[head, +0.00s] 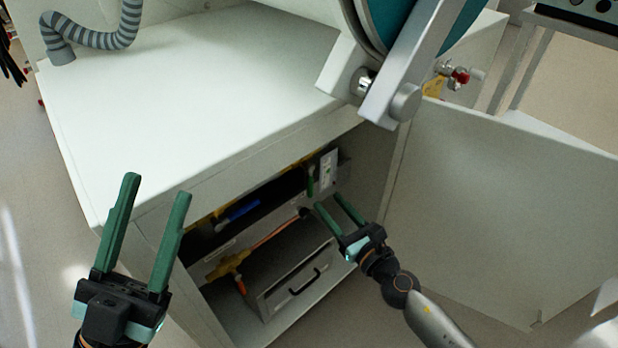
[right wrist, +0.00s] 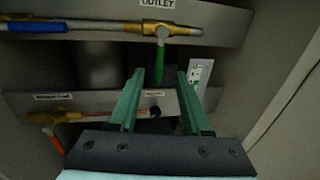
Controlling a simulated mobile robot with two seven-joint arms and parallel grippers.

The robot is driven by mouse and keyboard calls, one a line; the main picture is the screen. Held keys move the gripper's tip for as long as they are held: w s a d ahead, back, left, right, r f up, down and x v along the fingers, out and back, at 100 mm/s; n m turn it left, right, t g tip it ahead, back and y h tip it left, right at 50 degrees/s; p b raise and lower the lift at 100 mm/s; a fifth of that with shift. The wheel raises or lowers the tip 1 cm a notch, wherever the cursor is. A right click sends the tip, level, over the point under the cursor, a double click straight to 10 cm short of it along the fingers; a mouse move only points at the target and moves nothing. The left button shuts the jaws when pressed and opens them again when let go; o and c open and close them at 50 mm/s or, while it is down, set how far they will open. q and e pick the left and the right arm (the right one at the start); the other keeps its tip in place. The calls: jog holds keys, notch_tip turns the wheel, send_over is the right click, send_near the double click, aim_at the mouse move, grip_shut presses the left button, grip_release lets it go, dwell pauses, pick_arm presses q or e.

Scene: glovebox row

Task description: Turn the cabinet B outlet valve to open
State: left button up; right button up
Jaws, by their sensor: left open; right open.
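I cannot tell the depth gap. My left gripper (head: 157,187) is open and empty, outside at the cabinet's left front.
A blue handle (head: 237,212) lies along the pipe further left. A lower panel carries another pipe and an orange handle (right wrist: 50,134). A white card (right wrist: 200,74) is right of the green handle. A drawer box (head: 300,283) sits below; the open door (head: 500,205) stands right.

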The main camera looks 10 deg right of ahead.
aim_at(312, 183)
jog(key=b+x, duration=0.1)
jog(key=x, duration=0.8)
jog(key=shift+a, duration=0.1)
grip_shut()
dwell(1.2)
